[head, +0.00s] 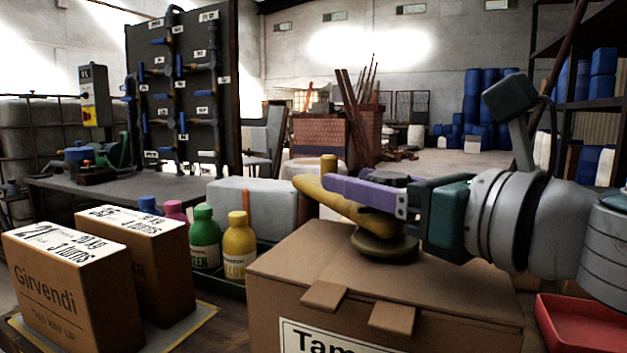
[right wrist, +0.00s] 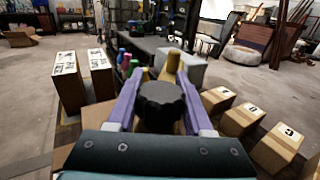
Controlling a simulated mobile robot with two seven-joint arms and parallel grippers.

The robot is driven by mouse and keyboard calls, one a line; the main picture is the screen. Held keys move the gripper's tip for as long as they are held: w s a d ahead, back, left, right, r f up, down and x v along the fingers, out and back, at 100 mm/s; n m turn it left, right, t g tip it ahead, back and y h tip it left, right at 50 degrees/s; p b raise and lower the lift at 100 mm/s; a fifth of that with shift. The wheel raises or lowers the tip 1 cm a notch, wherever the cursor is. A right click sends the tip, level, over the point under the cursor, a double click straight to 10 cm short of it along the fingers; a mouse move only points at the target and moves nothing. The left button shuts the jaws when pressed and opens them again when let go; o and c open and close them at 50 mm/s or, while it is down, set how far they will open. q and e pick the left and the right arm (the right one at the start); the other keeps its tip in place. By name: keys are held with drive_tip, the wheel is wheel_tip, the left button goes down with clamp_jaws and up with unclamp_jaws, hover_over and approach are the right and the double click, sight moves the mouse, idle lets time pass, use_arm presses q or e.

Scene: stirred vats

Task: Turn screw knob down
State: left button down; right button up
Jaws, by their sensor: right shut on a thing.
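A black ridged knob (right wrist: 160,102) sits between the two purple fingers of my right gripper (right wrist: 162,85) in the right wrist view. The right gripper is shut on this knob. In the head view the same gripper (head: 365,193) reaches in from the right, and its near finger hides most of the knob. A yellow curved tool body (head: 330,203) lies below and beyond the fingers, with a dark round base (head: 384,246) over the top of a cardboard box (head: 300,265). Where the knob joins the yellow body is hidden. My left gripper is not in view.
Two labelled cartons (head: 66,282) and several coloured bottles (head: 239,245) stand left of the box. A red tray (head: 585,325) is at lower right. Several small numbered boxes (right wrist: 238,118) stand right in the right wrist view. A pipe panel (head: 180,90) rises behind.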

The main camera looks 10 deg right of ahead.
clamp_jaws()
